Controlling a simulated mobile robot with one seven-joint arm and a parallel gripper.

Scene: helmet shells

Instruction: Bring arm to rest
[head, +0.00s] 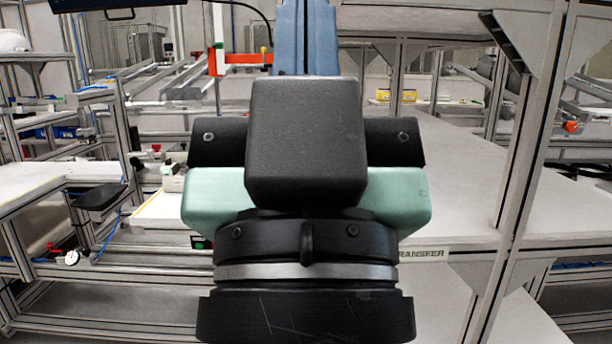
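My own arm fills the middle of the head view, with black, pale green and silver parts stacked close to the camera. A blue upright part shows behind it at the top. I cannot make out my gripper or its fingertips, and I cannot see anything held. The arm hides the middle of the scene. A white rounded object, possibly a helmet shell (13,41), shows at the upper left edge, partly cut off.
A long grey table (470,165) marked "TRANSFER" runs along the right, with a metal frame post (515,155) in front. A white-topped bench (30,182) stands at left, near a black pad (98,197). A yellow bin (396,95) sits at the back.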

